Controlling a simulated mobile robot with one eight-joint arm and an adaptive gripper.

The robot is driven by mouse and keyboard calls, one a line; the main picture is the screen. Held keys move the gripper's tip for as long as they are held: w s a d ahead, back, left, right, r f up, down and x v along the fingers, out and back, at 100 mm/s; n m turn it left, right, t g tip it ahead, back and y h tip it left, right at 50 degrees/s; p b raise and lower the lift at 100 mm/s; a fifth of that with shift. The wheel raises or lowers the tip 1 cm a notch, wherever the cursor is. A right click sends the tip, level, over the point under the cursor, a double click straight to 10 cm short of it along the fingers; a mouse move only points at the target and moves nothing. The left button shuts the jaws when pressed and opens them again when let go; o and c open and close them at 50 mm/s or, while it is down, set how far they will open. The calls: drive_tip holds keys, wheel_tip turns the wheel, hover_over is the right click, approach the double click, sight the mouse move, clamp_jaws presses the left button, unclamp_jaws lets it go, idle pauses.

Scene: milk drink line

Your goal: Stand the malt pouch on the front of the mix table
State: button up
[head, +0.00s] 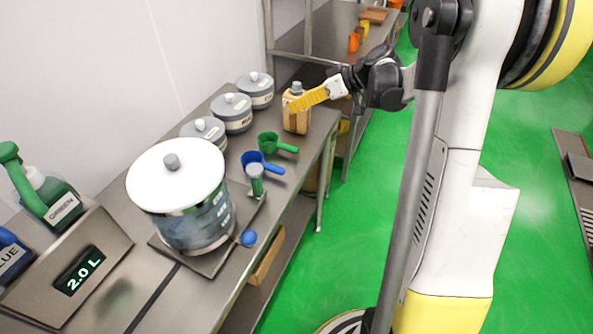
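A tan pouch-like container with a grey cap (297,123) stands upright near the far right end of the steel table (318,133). Its label cannot be read, so I cannot confirm that it is the malt pouch. My gripper (295,103) reaches in from the right, with its yellow finger across the upper part of this container. The finger overlaps it in the picture. Whether the gripper is shut on it or only beside it cannot be told, as the other finger is hidden.
Several grey lidded canisters (232,114) line the wall side. Green (270,142) and blue (256,161) scoops lie near the edge. A large white-lidded vessel (190,221) stands nearer, beside a 2.0 L display (80,271).

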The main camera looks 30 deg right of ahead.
drive_tip(key=s+a+r+m+g+h, duration=0.1)
drive_tip(key=s+a+r+h, duration=0.15)
drive_tip(key=s+a, duration=0.45)
drive_tip(key=s+a+m+h, duration=0.2)
drive_tip(key=s+a, duration=0.3)
drive_tip(key=s, duration=0.5)
drive_tip(key=s+a+m+h, duration=0.2)
drive_tip(key=s+a, duration=0.3)
drive_tip(key=s, duration=0.6)
